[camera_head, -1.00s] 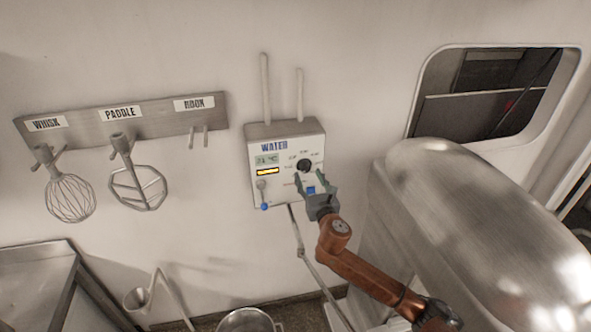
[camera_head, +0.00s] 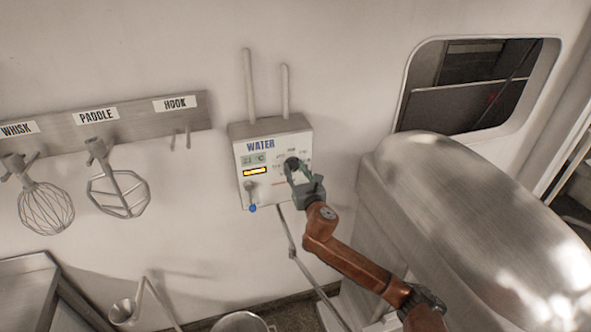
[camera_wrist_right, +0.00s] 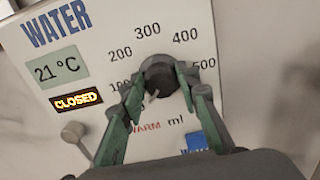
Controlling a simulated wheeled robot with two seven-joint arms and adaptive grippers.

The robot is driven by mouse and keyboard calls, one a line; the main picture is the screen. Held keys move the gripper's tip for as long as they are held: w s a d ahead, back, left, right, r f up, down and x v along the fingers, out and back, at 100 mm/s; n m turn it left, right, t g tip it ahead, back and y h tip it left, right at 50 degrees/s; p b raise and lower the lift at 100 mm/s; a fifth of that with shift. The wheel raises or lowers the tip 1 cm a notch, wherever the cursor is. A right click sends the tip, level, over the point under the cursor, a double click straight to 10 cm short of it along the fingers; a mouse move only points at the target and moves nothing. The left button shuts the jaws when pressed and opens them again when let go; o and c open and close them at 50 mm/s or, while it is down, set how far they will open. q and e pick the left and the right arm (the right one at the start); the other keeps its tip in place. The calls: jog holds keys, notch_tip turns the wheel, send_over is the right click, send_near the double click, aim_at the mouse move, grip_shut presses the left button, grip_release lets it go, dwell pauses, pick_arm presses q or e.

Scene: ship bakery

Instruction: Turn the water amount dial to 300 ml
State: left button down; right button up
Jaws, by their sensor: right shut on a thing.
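The white water panel (camera_head: 262,185) is on the wall with a black round dial (camera_head: 292,162) at its upper right. In the right wrist view the dial (camera_wrist_right: 160,76) sits among printed marks from 100 to 500, with 300 above it. A pale mark on the dial's face shows at its lower left, beside the left finger. My right gripper (camera_head: 297,167) is shut on the dial, with one green finger on each side, as the right wrist view shows (camera_wrist_right: 161,84). The fingers hide part of the dial's sides. My left gripper is not in view.
A display (camera_wrist_right: 59,67) reads 21 °C and a lit sign (camera_wrist_right: 76,101) reads CLOSED. A large metal machine (camera_head: 455,215) stands close on the right. Whisk (camera_head: 45,207) and paddle (camera_head: 118,190) hang on the left.

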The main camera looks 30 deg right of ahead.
jog(key=c, duration=0.5)
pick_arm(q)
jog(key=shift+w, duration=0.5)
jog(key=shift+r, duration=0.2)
pick_arm(e)
jog(key=shift+m, duration=0.3)
